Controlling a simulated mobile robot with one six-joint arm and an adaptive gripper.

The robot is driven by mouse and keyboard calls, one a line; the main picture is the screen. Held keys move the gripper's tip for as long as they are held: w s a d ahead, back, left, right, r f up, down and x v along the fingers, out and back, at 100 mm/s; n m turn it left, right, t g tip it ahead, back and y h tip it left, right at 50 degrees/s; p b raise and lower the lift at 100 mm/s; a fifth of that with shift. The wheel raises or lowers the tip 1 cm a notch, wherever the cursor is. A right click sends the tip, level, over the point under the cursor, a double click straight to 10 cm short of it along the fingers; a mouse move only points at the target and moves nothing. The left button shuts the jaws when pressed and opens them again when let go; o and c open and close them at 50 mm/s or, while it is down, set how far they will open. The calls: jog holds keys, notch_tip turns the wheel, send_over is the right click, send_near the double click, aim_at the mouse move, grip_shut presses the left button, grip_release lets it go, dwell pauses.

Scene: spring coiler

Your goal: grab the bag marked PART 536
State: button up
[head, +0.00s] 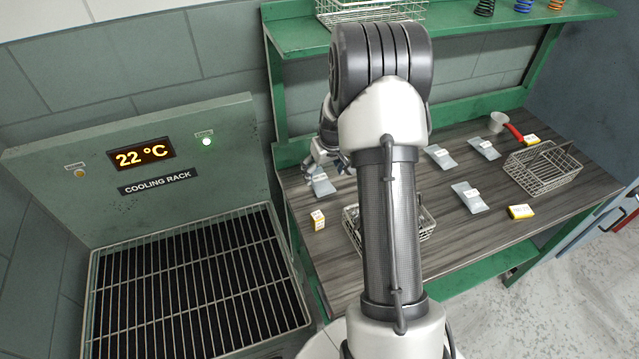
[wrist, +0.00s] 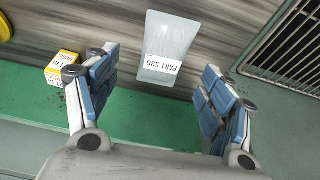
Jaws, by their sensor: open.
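The bag marked PART 536 (wrist: 168,48) is a flat, pale grey pouch with a white label, lying on the wood-grain bench top in the wrist view. Its label end points toward my gripper. My gripper (wrist: 158,85) is open, with blue-padded fingers on either side of the bag's label end and nothing held. I cannot tell the height of the fingers above the bench. In the head view a grey bag (head: 321,184) lies at the bench's left end, partly hidden by my gripper (head: 328,165).
A small yellow and white box (head: 317,219) stands near the bag. A wire basket (head: 423,222) is partly behind my arm. Several other bags, such as one pouch (head: 469,196), and another basket (head: 543,168) lie to the right. The cooling rack (head: 200,285) is at left.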

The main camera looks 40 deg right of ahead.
aim_at(320, 179)
jog(key=x, duration=0.1)
jog(key=b+x, duration=0.1)
jog(key=x, duration=0.2)
jog(key=shift+a+f+b, duration=0.25)
jog(key=shift+f+b, duration=0.1)
jog(key=shift+b, duration=0.05)
jog(key=shift+w+d+f, duration=0.1)
jog(key=shift+w+f, duration=0.05)
jog(key=shift+f, duration=0.1)
jog(key=shift+c, duration=0.2)
jog(key=c, duration=1.2)
